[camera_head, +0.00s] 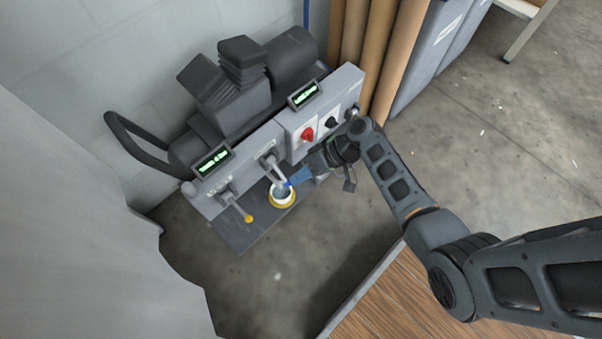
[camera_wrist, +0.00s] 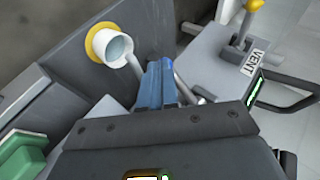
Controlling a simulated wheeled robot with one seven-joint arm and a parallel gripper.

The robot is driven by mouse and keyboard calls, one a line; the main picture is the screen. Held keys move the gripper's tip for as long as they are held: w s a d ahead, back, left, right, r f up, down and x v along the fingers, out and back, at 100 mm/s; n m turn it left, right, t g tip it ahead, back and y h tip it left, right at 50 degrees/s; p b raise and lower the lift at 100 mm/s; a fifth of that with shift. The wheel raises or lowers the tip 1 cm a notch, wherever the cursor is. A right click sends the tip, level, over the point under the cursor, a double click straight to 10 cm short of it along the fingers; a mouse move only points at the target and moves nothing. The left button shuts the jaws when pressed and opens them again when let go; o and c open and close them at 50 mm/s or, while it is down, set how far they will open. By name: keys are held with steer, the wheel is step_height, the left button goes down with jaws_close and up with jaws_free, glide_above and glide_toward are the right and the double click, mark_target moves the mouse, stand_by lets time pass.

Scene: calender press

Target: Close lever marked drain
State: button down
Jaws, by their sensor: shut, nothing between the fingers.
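A grey lever (camera_head: 275,168) sticks out from the middle of the grey machine's front panel (camera_head: 294,138). I cannot read a drain mark on it. My gripper (camera_head: 291,183) is shut and empty, its blue fingers close beside this lever's end; I cannot tell whether they touch. In the wrist view the blue fingers (camera_wrist: 156,80) lie together, with a grey rod (camera_wrist: 192,90) just to their right. A second lever with a yellow knob (camera_head: 248,217) slants down at the panel's left; in the wrist view its yellow knob (camera_wrist: 254,5) is near a VENT label (camera_wrist: 254,63).
A white cup (camera_head: 281,192) with a yellow ring at its base stands below the fingers on the machine's dark plate (camera_head: 245,237). Brown rolls (camera_head: 378,50) stand behind.

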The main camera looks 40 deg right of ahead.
steer(key=shift+w+f, duration=0.3)
steer(key=shift+f, duration=0.35)
steer(key=shift+r, duration=0.1)
steer(key=shift+r+p, duration=0.6)
steer(key=shift+r, duration=0.15)
steer(key=shift+d, duration=0.1)
